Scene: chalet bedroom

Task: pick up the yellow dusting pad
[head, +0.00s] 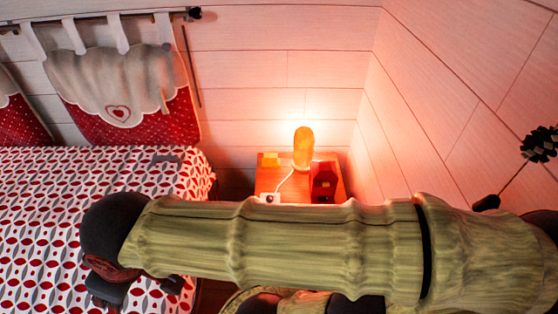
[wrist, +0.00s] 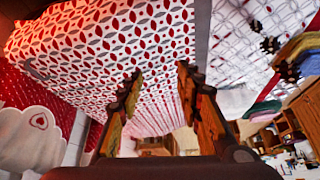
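A small yellow block (head: 270,159), which looks like the dusting pad, lies on the wooden nightstand (head: 262,184) near its back left corner, left of the lamp. It does not show in the wrist view. My gripper (wrist: 160,72) is open in the wrist view, with its two fingers apart and only the room showing between them. In the head view my arm crosses low in front of the nightstand and hides its front. My fingers cannot be made out clearly there. My gripper is well apart from the yellow block.
A glowing lamp (head: 303,148) stands on the nightstand, with a dark red object (head: 324,183) to its right and a small white object (head: 270,198) at the front. The patterned bed (head: 60,220) is at left. A plank wall (head: 450,85) closes the right side.

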